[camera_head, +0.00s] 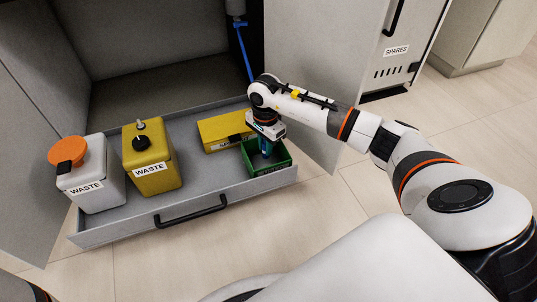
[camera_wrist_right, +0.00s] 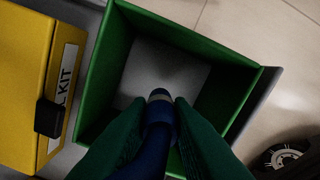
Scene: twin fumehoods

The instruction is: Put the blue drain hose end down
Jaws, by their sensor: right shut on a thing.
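The blue drain hose (camera_head: 242,48) hangs from a grey fitting at the back of the cabinet and runs down behind my right wrist. My right gripper (camera_head: 266,148) points down over the green open bin (camera_head: 273,170), in the front right corner of the pulled-out drawer. In the right wrist view its two fingers are shut on the blue hose end (camera_wrist_right: 160,112), which points down into the green bin (camera_wrist_right: 97,75). The bin's pale floor shows empty beyond the tip; I cannot tell if the tip touches it. My left gripper is not in view.
The drawer (camera_head: 212,179) also holds a yellow kit box (camera_head: 222,130) beside the bin, a yellow waste can (camera_head: 152,160) and a white waste can (camera_head: 95,190) with an orange cap. Open cabinet doors flank the drawer. The floor in front is clear.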

